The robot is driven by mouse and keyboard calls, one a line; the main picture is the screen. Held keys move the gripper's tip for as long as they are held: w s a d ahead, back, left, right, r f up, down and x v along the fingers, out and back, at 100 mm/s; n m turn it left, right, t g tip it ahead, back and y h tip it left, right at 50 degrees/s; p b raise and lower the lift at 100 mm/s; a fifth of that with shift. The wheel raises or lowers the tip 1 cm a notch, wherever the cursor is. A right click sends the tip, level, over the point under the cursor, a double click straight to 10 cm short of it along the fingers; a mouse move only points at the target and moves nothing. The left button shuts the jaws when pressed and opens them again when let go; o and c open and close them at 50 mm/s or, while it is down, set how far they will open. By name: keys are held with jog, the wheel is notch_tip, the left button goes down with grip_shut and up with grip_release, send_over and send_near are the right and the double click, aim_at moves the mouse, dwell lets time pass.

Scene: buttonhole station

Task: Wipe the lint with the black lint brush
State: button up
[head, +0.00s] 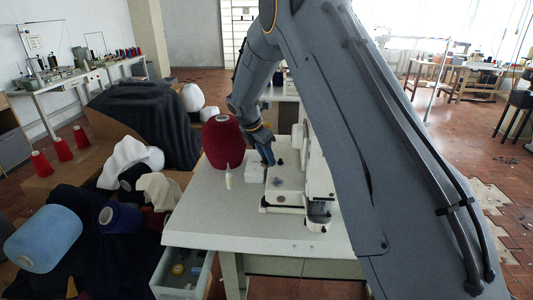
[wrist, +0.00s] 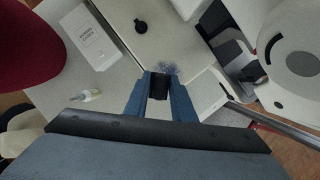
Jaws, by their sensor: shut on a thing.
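My gripper (head: 268,160) reaches down over the white bed of the sewing machine (head: 318,180). In the wrist view my gripper (wrist: 158,88) is shut on a small black block, the black lint brush (wrist: 158,82), held between its two blue fingers. A patch of blue-grey fuzzy lint (wrist: 168,67) lies on the pale machine bed just beyond the fingertips. The brush's lower end is hidden, so I cannot tell whether it touches the surface. The brush is not clear in the head view.
A white box (wrist: 84,37), a small bottle (wrist: 90,95) and a dark red yarn cone (head: 224,142) stand left of my gripper. A black knob (wrist: 141,26) sits beyond the lint. The machine's head (wrist: 290,65) rises close on the right. An open drawer (head: 184,272) juts out at the front left.

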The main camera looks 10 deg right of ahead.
jog(key=shift+f+b, duration=1.8)
jog(key=shift+f, duration=1.25)
jog(key=shift+f+b, duration=0.4)
jog(key=shift+f, duration=0.55)
